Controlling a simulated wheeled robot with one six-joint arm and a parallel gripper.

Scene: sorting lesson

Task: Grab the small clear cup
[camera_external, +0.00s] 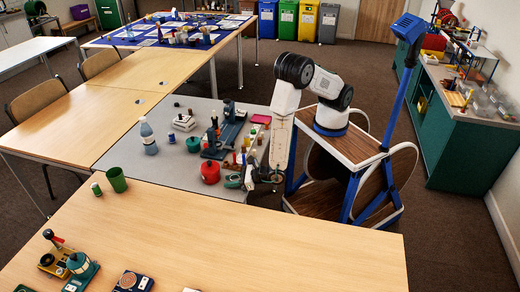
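I cannot make out a small clear cup for certain in the external view; small items on the grey table (125,158) are tiny and crowded. My arm reaches down at that table's right edge. My gripper (268,177) is low there, close to a cluster of small objects. Its fingers are too small and mixed with the clutter to show whether they are open or hold anything. A clear bottle (148,138) with a pale cap stands upright at the table's left, away from my gripper.
A red pot (210,172), a blue-green device (222,135) and a small green cup (193,144) share the grey table. A larger green cup (117,180) stands on the front wooden table (250,240), whose right part is mostly bare. Recycling bins (308,20) line the back.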

